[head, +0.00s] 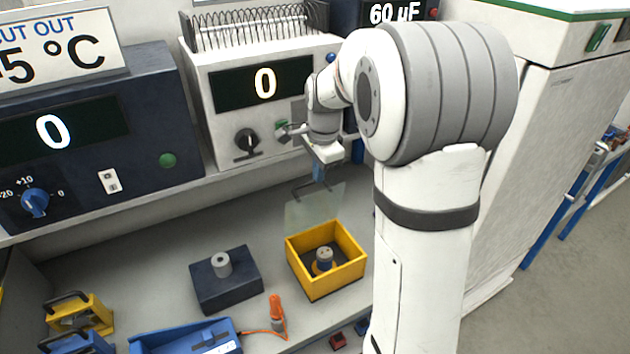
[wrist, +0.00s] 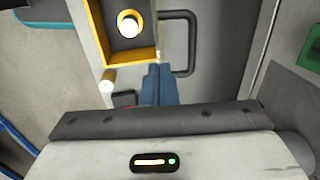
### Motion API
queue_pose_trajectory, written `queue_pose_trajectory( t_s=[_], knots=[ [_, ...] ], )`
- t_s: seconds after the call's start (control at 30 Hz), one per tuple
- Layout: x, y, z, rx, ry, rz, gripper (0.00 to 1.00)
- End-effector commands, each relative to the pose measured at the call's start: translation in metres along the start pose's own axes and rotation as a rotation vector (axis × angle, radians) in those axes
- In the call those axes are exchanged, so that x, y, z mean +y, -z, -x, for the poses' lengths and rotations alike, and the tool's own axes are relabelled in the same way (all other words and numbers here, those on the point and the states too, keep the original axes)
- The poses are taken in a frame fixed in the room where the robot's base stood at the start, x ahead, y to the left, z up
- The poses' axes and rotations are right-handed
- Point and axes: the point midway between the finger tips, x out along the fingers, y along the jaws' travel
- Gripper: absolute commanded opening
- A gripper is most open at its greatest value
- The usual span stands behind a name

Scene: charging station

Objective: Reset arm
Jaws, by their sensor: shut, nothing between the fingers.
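My gripper (head: 319,174) hangs from my arm in the head view, in front of the white unit and above the back edge of the yellow box. Its blue fingers are together with nothing between them, and they also show in the wrist view (wrist: 156,84). The yellow box (head: 354,262) stands open on the bench with a cylindrical part (head: 323,258) inside; the box also shows in the wrist view (wrist: 96,22). A clear panel (head: 314,208) stands upright at the box's back. A dark handle (wrist: 188,45) lies just beyond the fingertips in the wrist view, apparently apart from them.
A dark block with a grey cylinder (head: 222,285) stands left of the box. An orange-handled tool (head: 277,312) and a blue tray (head: 185,338) lie in front. Instrument units with dials (head: 247,142) line the back. A white cabinet (head: 565,120) stands right.

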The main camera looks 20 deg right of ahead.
Motion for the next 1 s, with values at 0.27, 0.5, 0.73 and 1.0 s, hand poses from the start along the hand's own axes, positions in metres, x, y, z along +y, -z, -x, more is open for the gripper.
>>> queue_pose_trajectory(
  t_s=[0.27, 0.5, 0.73, 1.0],
  knots=[
    [-0.006, 0.001, 0.053, 0.001, 0.001, -0.001, 0.0],
    [-0.007, 0.0, 0.07, -0.001, -0.003, 0.0, 0.0],
    [0.019, -0.015, 0.08, 0.01, 0.015, 0.154, 0.0],
    [0.121, -0.06, 0.087, 0.066, 0.067, 0.724, 0.0]
  ],
)
